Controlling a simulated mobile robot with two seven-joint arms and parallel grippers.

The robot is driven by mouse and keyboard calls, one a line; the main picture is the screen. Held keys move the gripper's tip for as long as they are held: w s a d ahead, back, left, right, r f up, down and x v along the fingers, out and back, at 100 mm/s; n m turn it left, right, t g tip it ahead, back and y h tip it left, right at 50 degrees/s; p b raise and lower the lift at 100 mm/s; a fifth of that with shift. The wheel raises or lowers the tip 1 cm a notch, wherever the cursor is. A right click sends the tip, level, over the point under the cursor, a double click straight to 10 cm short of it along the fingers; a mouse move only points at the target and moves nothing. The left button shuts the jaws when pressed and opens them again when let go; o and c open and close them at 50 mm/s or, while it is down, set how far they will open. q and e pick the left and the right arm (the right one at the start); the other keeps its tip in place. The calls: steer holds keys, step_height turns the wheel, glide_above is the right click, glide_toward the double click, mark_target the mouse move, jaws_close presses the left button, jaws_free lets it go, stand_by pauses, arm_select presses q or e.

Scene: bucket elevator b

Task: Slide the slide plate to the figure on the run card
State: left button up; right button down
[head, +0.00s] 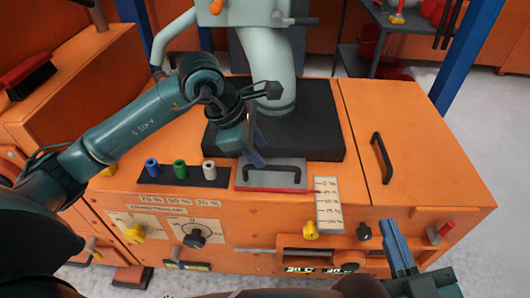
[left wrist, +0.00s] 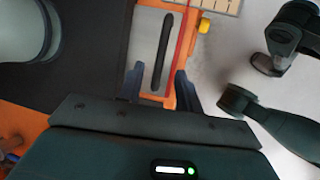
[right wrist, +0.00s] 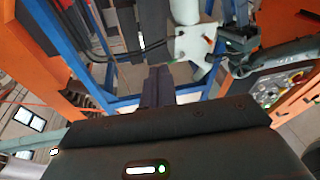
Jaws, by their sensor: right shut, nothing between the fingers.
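The slide plate (head: 247,176) is a grey plate with a black bar handle and a red front edge, at the front of the dark square pad. It also shows in the left wrist view (left wrist: 148,45). A white percent scale (head: 328,212) stands right of it, and the red edge reaches its upper part. My left gripper (head: 254,138) is open just behind the handle. In the left wrist view its fingers (left wrist: 160,85) are apart, with the handle ahead between them and nothing gripped. My right gripper (head: 390,225) is shut and empty at the front right. I cannot make out a run card.
Blue, green and white plugs (head: 180,169) stand in a black strip left of the plate. A pale pipe (head: 275,75) rises behind it. A lid handle (head: 381,158) is on the right. Yellow and black knobs (head: 195,239) are on the front panel.

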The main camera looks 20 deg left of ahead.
arm_select(q)
steer(key=p+v, duration=0.1)
steer(key=v, duration=0.6)
steer(key=shift+s+r+p, duration=0.15)
steer(key=shift+r+p, duration=0.15)
arm_select(e)
steer(key=shift+s+d+f+h, duration=0.25)
steer(key=shift+s+f+h, duration=0.05)
steer(key=shift+f, duration=0.35)
arm_select(q)
steer(key=shift+a, duration=0.1)
